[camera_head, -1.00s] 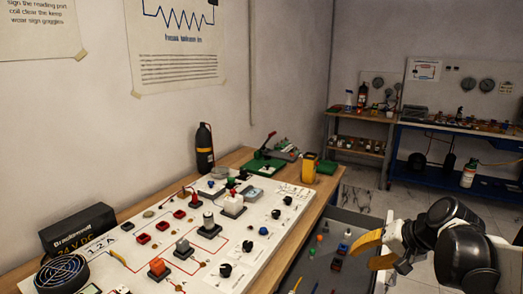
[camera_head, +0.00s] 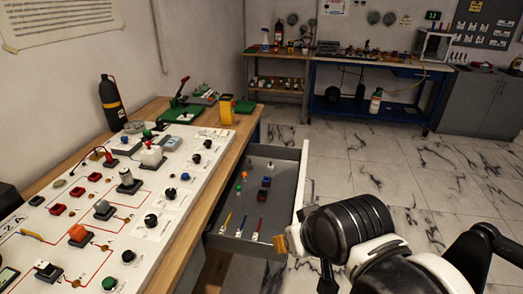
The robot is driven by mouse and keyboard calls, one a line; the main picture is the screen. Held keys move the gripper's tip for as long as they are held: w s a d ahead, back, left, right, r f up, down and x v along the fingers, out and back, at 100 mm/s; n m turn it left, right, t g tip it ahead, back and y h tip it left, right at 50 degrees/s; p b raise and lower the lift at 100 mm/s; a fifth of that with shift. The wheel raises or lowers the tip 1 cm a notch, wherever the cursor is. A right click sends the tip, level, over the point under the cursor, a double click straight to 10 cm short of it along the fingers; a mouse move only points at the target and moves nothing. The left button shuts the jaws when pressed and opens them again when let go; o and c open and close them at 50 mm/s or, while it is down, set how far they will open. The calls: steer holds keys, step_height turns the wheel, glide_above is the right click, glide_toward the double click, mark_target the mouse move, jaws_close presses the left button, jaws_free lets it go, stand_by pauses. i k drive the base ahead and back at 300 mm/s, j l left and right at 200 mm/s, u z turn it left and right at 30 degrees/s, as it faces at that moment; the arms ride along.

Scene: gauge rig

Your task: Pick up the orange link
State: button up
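Several small orange things show, and I cannot tell for certain which is the orange link. A small orange piece (camera_head: 244,175) lies in the open grey drawer, next to a green piece (camera_head: 238,187). A thin orange-yellow piece (camera_head: 31,235) lies on the board's left part.
The drawer (camera_head: 301,190) stands out from the wooden bench (camera_head: 212,165) and holds several small parts and screwdriver-like tools. The white board (camera_head: 150,228) carries knobs and blocks. A dark bottle (camera_head: 112,102) and yellow device (camera_head: 227,109) stand behind. Marble floor (camera_head: 375,175) is clear at right.

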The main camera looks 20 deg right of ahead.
mark_target(77, 233)
steer(key=k+l, duration=0.1)
steer(key=l, duration=0.6)
steer(key=k+l, duration=0.15)
steer(key=l, duration=0.25)
steer(key=u, duration=1.6)
